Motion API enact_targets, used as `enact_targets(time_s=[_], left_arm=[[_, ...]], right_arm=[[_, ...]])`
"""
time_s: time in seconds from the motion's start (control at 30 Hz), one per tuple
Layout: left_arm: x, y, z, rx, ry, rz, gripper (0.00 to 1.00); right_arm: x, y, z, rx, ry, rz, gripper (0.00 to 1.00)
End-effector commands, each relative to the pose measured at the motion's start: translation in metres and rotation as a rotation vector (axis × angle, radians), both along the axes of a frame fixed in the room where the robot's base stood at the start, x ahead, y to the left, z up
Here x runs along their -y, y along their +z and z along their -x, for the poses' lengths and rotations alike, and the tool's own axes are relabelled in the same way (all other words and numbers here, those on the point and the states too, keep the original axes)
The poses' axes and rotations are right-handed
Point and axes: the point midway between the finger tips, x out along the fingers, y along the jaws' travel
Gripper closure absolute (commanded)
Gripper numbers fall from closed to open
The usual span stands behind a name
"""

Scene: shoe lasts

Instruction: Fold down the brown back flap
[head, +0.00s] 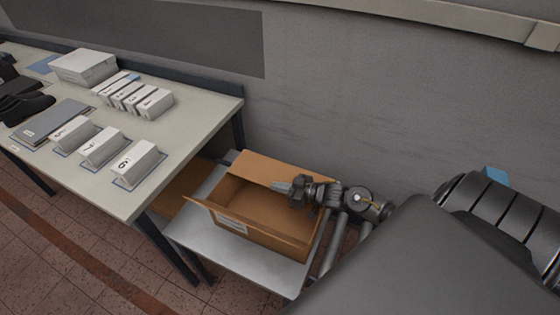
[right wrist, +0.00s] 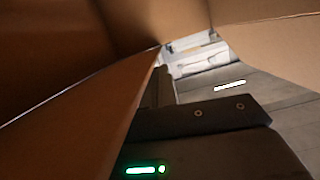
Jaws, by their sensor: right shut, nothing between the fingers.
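The open brown cardboard box (head: 262,235) stands on a low grey table. Its brown back flap (head: 268,168) rises along the far edge, on the wall side. My right gripper (head: 277,187) reaches in from the right above the box opening, its closed fingers pointing left in front of the back flap. I cannot tell whether they touch the flap. In the right wrist view, brown cardboard (right wrist: 75,50) fills much of the picture close to the camera, and the dark gripper body shows at the bottom. My left gripper is out of view.
The low grey table (head: 186,234) has bare room left of the box. A pale workbench (head: 200,125) at the left carries numbered white blocks (head: 134,163), a white box (head: 84,66) and dark shoe lasts (head: 25,108). A grey wall stands close behind the box.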

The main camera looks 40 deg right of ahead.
Motion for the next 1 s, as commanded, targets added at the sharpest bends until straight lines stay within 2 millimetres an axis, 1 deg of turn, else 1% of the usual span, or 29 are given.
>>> enact_targets(time_s=[0.03, 0.17, 0.3, 0.47, 0.57, 0.63, 0.8, 1.0], left_arm=[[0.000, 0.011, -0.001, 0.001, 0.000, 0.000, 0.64], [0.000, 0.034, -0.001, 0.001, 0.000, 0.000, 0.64], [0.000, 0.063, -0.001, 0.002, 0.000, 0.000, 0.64], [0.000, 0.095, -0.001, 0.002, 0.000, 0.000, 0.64], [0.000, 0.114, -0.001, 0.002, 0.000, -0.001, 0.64], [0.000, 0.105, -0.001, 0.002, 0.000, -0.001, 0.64], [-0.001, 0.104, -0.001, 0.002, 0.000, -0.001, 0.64], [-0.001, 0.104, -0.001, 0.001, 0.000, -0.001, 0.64]], right_arm=[[0.000, 0.011, 0.000, 0.001, 0.000, 0.000, 1.00], [0.000, 0.034, 0.001, 0.001, 0.000, 0.000, 1.00], [-0.009, 0.055, 0.015, -0.002, 0.001, -0.001, 1.00], [-0.020, 0.078, 0.030, -0.002, 0.000, -0.002, 1.00], [-0.028, 0.095, 0.042, -0.001, 0.000, -0.002, 1.00], [-0.038, 0.091, 0.056, -0.002, 0.002, -0.003, 1.00], [-0.057, 0.108, 0.086, 0.000, 0.001, -0.002, 1.00], [-0.073, 0.120, 0.108, 0.001, 0.000, 0.000, 1.00]])
